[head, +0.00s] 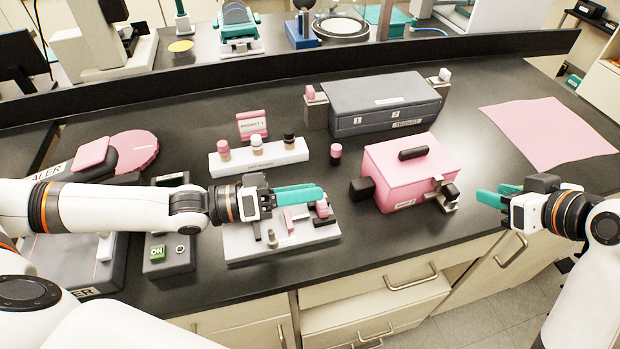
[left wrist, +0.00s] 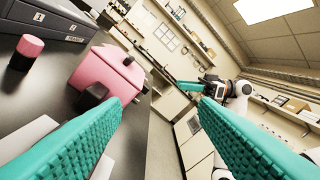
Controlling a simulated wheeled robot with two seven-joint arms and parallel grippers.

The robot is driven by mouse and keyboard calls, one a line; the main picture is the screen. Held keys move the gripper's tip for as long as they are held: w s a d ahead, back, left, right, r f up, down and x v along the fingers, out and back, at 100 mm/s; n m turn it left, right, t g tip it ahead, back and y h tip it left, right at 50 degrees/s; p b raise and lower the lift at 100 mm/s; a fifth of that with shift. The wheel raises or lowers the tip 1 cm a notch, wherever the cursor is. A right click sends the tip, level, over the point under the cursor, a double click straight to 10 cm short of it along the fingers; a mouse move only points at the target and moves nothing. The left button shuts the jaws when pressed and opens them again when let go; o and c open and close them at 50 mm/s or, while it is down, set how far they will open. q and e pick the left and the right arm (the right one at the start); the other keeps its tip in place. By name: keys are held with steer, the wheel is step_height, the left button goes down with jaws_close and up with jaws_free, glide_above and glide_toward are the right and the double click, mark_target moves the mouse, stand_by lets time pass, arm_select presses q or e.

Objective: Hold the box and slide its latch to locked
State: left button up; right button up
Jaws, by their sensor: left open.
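The pink box (head: 400,160) stands on the black bench, with a dark handle on its lid and a dark block on its left side. Its latch (head: 443,194), a metal piece with dark knobs, is at the front right corner. The box also shows in the left wrist view (left wrist: 108,72), beyond the fingers; the latch is not clear there. My left gripper (head: 318,193) is open and empty, left of the box and above a pale fixture plate. My right gripper (head: 484,195) is right of the latch, apart from it; its finger gap is unclear.
A grey drawer unit (head: 385,107) stands behind the box. A white rack (head: 258,158) with several bottles and a loose pink bottle (head: 336,154) are to the left. The pale fixture plate (head: 280,243) lies below my left gripper. A pink mat (head: 548,133) lies at the right.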

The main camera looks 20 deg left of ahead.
mark_target(362, 182)
arm_select(q)
steer(key=w+f+m+y, duration=0.1)
steer(key=m, duration=0.1)
steer(key=w+f+m+y, duration=0.1)
steer(key=w+m, duration=0.1)
steer(key=w+m+y, duration=0.1)
steer(key=w, duration=0.1)
steer(key=shift+w+a+f+m+g+y, duration=0.25)
steer(key=shift+a+f+m+g+y, duration=0.05)
steer(key=shift+a+f+m, duration=0.1)
steer(key=shift+w+f+m+y, duration=0.3)
steer(key=shift+f+m+y, duration=0.1)
steer(key=shift+m, duration=0.3)
steer(key=shift+w+d+f, duration=0.1)
steer(key=shift+w, duration=0.05)
steer(key=x, duration=1.1)
steer(key=shift+w+d+f, duration=0.1)
steer(key=shift+d+f, duration=0.1)
steer(key=shift+f, duration=0.05)
jaws_close()
